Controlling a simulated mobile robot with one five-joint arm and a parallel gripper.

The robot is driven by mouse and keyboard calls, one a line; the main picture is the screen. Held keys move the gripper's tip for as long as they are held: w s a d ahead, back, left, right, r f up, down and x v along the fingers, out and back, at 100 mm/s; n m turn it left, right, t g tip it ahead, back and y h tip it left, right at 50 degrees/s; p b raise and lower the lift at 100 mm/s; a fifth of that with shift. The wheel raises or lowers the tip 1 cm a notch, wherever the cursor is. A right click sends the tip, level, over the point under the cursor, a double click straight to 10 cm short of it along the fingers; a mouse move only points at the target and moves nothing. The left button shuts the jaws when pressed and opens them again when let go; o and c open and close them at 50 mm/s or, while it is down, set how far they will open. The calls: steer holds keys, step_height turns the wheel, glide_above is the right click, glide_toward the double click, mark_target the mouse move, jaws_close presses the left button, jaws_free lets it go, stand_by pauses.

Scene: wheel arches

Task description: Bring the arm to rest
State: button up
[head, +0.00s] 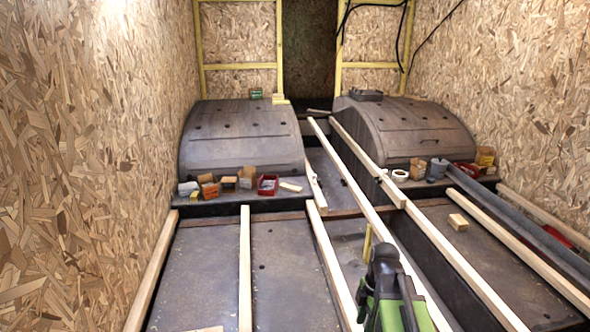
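I cannot make out my gripper or its fingertips in the head view. A green and black object (392,297) stands at the bottom, right of centre, cut off by the lower edge. I cannot tell whether it is part of my arm or a tool lying there. Its dark rounded top lies beside a long pale batten. Nothing is seen held.
Two grey wheel arches, left (240,145) and right (415,128), stand at the back. Small boxes, including a red one (267,185), line the left ledge. Pale battens (245,265) run lengthwise over the dark floor. A wood block (458,222) lies at right. Chipboard walls enclose both sides.

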steer(key=s+a+m, duration=0.1)
steer(key=a+m, duration=0.3)
steer(key=m, duration=0.1)
step_height(320, 180, up, 23)
steer(key=m+t+h+p, duration=0.1)
steer(key=m+p, duration=1.3)
steer(key=p, duration=0.9)
steer(key=shift+d+h, duration=0.15)
steer(key=shift+h, duration=0.15)
steer(key=shift+f, duration=0.1)
